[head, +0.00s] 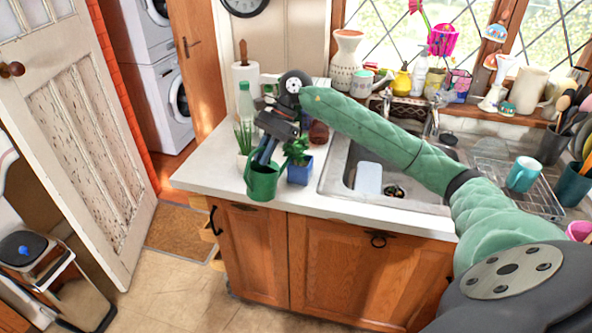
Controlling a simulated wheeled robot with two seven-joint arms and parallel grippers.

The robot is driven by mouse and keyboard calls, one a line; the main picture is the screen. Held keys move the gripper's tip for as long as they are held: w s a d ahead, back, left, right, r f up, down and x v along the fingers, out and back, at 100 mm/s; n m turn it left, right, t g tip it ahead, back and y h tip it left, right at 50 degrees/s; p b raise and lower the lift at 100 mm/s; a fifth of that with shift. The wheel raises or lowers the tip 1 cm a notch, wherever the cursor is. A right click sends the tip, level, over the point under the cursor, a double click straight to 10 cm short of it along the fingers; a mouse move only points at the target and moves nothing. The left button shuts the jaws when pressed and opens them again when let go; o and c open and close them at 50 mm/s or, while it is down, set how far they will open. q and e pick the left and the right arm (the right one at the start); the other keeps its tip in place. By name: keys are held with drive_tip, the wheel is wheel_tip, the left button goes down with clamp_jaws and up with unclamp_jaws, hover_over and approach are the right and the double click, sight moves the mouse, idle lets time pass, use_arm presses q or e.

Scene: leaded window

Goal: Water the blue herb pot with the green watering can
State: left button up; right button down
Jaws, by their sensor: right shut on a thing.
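The green watering can (263,186) is at the front edge of the counter, left of the sink, and looks upright. My right gripper (266,150) reaches down from above and is shut on its upper part. I cannot tell whether the can touches the counter or hangs just off its edge. The blue herb pot (299,174), with a bushy green plant, stands on the counter just right of the can. My left gripper is not in view.
A white pot with upright green leaves (243,158) stands just left of the can. A green bottle (246,103) and a paper towel roll (244,78) are behind. The sink (345,185) is to the right. The counter's left end (205,165) is clear.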

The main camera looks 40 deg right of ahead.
drive_tip(key=shift+w+d+r+y+b, duration=0.1)
drive_tip(key=shift+d+r+y+b, duration=0.15)
drive_tip(key=shift+r, duration=0.2)
drive_tip(key=shift+d+r+y+b, duration=0.1)
drive_tip(key=shift+r+y+b, duration=0.25)
drive_tip(key=shift+r, duration=0.1)
drive_tip(key=shift+d+r+b, duration=0.1)
drive_tip(key=shift+b, duration=0.5)
idle(1.5)
drive_tip(key=shift+a+f+h+b, duration=0.3)
drive_tip(key=shift+f+h+b, duration=0.1)
drive_tip(key=shift+f+b, duration=0.5)
drive_tip(key=shift+a+f+h+b, duration=0.3)
drive_tip(key=shift+h+b, duration=0.1)
drive_tip(key=shift+b, duration=0.15)
drive_tip(key=shift+r, duration=0.1)
drive_tip(key=shift+r, duration=2.9)
drive_tip(key=shift+f, duration=0.1)
